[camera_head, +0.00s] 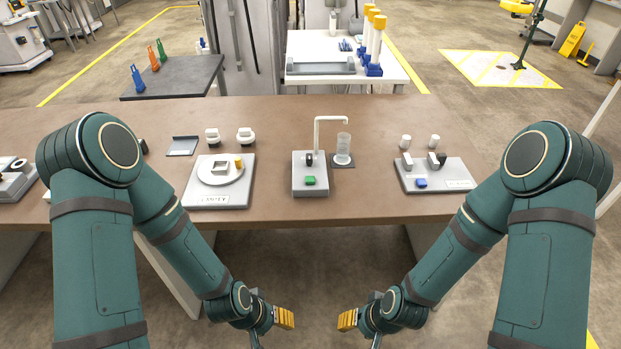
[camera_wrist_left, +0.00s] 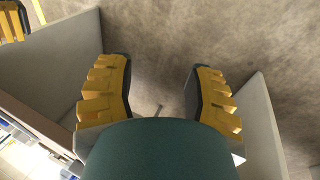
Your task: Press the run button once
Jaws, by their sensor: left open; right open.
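A grey device (camera_head: 300,190) with a green button (camera_head: 310,181) on its front top stands mid-table; a white bent spout rises from it beside a clear cylinder (camera_head: 343,146). A second grey device (camera_head: 440,172) on the right has a blue button (camera_head: 421,183). I cannot read which button is marked run. My left gripper (camera_head: 285,318) is low in front of the table, well apart from both buttons; in the left wrist view (camera_wrist_left: 158,75) its yellow-padded fingers are spread with nothing between them. My right gripper (camera_head: 348,320) is open, also low before the table.
A grey unit with a round plate (camera_head: 218,197) stands left on the brown table (camera_head: 270,115). Small white-topped pieces (camera_head: 245,135) and a dark flat tray (camera_head: 183,146) stand behind it. The table's front edge lies between my grippers and the devices. Table space between the devices is clear.

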